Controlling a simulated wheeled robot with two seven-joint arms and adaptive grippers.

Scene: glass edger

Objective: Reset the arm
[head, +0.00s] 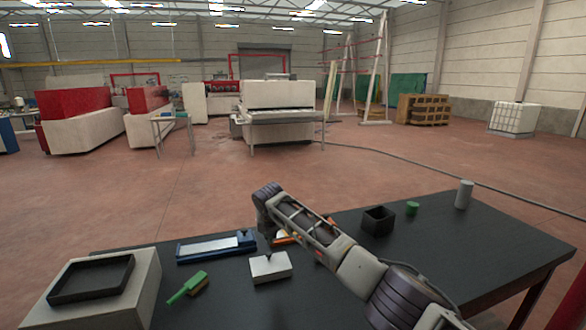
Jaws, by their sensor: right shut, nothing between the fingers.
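My right arm comes in from the lower right and reaches across the dark table (330,240) to the upper left. My right gripper (268,247) is at the arm's far end, pointing down just behind the white block (271,268). It is small and dark here. It is shut with nothing visible held in it. I cannot tell whether it touches the block. My left gripper is not in view.
A blue tool with a pale strip (207,247) and a green brush (187,287) lie left of the block. A black tray (92,278) sits on a pale box (146,290). A black bin (378,220), green cylinder (412,208) and white cylinder (464,194) stand right. An orange item is partly hidden.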

